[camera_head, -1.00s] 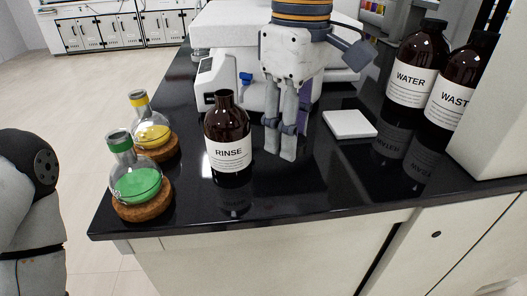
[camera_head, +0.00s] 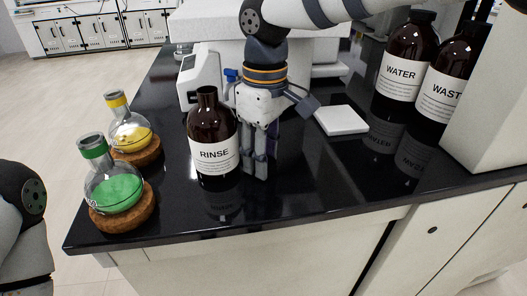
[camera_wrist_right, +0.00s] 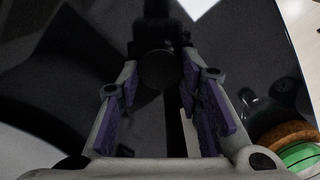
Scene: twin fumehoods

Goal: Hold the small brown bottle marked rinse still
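The brown rinse bottle (camera_head: 213,135) stands upright on the black counter with a white label reading RINSE and no cap on its neck. My right gripper (camera_head: 259,165) points down close beside the bottle's right side, with its fingers level with the label. In the right wrist view the purple-padded fingers (camera_wrist_right: 160,75) are spread apart. A dark round shape shows between them, and I cannot tell whether it is the bottle or a reflection. I cannot tell whether a finger touches the bottle. My left gripper is out of view.
A green flask (camera_head: 113,190) and a yellow flask (camera_head: 130,135) stand on cork rings at the left. A white square plate (camera_head: 341,120) lies to the right. Bottles marked WATER (camera_head: 405,70) and WASTE (camera_head: 447,88) stand beyond it. The counter's front edge is close.

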